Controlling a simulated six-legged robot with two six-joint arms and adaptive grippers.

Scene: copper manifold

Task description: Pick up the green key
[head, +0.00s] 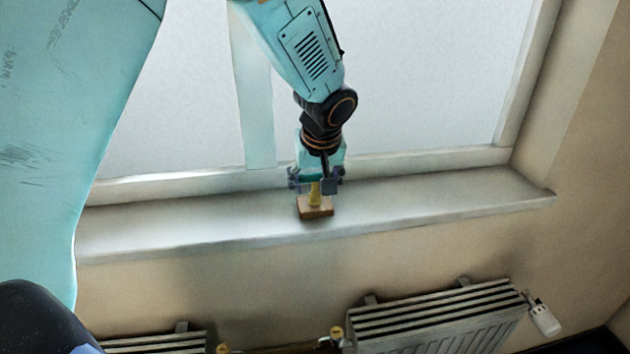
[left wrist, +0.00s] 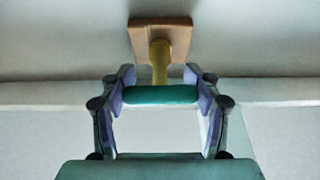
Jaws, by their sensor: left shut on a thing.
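The green key (left wrist: 160,94) shows in the left wrist view as a rounded green bar lying across between the fingers. My left gripper (head: 313,182) is shut on it, with one finger at each end of the bar. A yellow post (head: 314,194) stands on a small brown wooden block (head: 316,210) on the window sill. In the left wrist view the post (left wrist: 159,62) meets the middle of the green bar; I cannot tell whether the key still rests on it. In the head view the key is mostly hidden by the gripper. My right gripper is not in view.
The window sill (head: 430,207) is clear on both sides of the block. The window frame (head: 430,163) and pane stand close behind my gripper. Below the sill are a radiator (head: 440,315), a white valve knob (head: 544,319) and pipes with brass-coloured fittings (head: 337,333).

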